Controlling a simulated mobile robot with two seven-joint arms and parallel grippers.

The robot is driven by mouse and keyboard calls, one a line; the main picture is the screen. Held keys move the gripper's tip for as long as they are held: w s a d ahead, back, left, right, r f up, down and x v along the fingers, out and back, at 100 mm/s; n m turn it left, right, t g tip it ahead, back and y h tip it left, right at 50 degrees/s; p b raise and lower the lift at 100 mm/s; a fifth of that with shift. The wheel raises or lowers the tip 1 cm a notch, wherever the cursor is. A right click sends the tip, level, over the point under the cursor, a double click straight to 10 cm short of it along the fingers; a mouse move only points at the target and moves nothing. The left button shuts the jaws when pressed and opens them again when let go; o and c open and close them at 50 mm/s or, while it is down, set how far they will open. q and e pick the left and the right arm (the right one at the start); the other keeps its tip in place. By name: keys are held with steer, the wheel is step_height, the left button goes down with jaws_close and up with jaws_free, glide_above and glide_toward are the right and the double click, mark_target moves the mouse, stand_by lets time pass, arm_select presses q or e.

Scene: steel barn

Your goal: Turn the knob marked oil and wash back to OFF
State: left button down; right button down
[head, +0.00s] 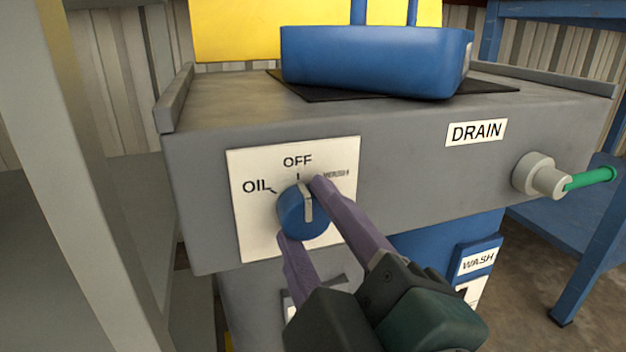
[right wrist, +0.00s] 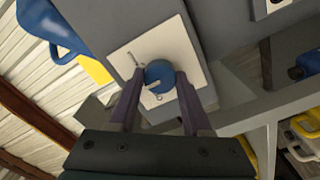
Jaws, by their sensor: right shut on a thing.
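The blue knob (head: 294,214) sits on a white plate (head: 250,225) on the front of a grey cabinet. The knob's grey pointer bar (head: 308,203) points up, close to the OFF tick. My right gripper (head: 302,209) is shut on the knob, one purple finger at its upper right, the other at its lower left. In the right wrist view the knob (right wrist: 159,72) sits between both fingers. My left gripper is not in view.
A blue tray (head: 375,65) rests on a black mat on the cabinet top. A DRAIN label (head: 476,132) and a grey valve with a green handle (head: 590,179) are at the right. A WASH label (head: 478,261) is lower down. A post stands at the left.

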steer(key=shift+c, duration=1.7)
jaws_free()
steer(key=shift+s+d, duration=0.2)
steer(key=shift+s, duration=0.3)
steer(key=v, duration=0.9)
steer(key=shift+b, duration=0.4)
steer(key=shift+w, duration=0.1)
